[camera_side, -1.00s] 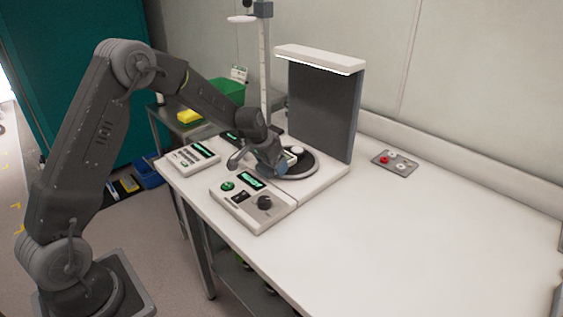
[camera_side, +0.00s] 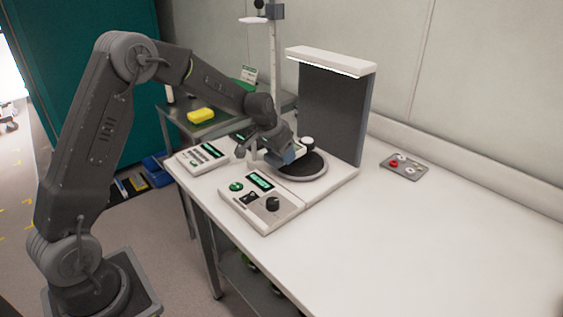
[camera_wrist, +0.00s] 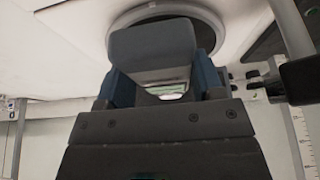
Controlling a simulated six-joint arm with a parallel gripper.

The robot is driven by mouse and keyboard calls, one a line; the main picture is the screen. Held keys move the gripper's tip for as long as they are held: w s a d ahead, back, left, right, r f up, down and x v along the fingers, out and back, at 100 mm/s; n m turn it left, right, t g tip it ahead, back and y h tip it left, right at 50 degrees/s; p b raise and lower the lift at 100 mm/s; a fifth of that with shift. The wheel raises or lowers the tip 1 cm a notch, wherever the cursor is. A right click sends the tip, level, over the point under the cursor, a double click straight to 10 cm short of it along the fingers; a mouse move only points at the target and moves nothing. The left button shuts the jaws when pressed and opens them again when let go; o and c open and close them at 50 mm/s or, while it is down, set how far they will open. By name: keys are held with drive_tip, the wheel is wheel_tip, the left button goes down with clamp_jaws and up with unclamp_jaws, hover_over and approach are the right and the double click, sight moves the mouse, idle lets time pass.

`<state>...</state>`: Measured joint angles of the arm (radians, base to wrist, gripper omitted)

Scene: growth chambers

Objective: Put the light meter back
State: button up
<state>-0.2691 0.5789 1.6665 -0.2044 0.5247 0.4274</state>
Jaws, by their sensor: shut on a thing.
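The light meter (camera_side: 307,144) shows as a small pale body with a white dome, mostly hidden by my gripper in the side view. My gripper (camera_side: 283,156) is shut on it and holds it above the black round plate (camera_side: 314,173) of the white instrument stand. In the wrist view, a pale part of the meter with a greenish strip (camera_wrist: 168,89) shows between my blue fingers (camera_wrist: 165,80). The round plate lies behind it there. The meter's underside is hidden.
A control box (camera_side: 262,208) with a knob and green display stands in front of the plate. A keypad unit (camera_side: 203,157) is on the left. A dark upright panel (camera_side: 338,115) rises behind the plate. The bench's right part is clear.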

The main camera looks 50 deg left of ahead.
wheel_tip(320, 180, up, 5)
drive_tip(key=shift+f, duration=0.1)
drive_tip(key=shift+r, duration=0.4)
drive_tip(key=shift+s+d+r+m, duration=0.1)
drive_tip(key=shift+s+r+m, duration=0.1)
drive_tip(key=shift+m, duration=0.1)
drive_tip(key=s+d+m+g+h, duration=0.6)
drive_tip(key=s+m, duration=0.5)
drive_tip(key=m, duration=0.6)
drive_tip(key=shift+t+y, duration=0.7)
drive_tip(key=shift+w+d+f, duration=0.55)
drive_tip(key=shift+d+f, duration=1.15)
drive_tip(key=shift+d, duration=0.2)
drive_tip(key=shift+w+d+f, duration=0.6)
drive_tip(key=shift+d+f, duration=1.15)
drive_tip(key=shift+d, duration=0.2)
drive_tip(key=shift+w+d+f, duration=0.55)
drive_tip(key=shift+d+f, duration=1.15)
drive_tip(key=shift+d, duration=0.2)
drive_tip(key=shift+f, duration=0.15)
drive_tip(key=shift+f, duration=0.35)
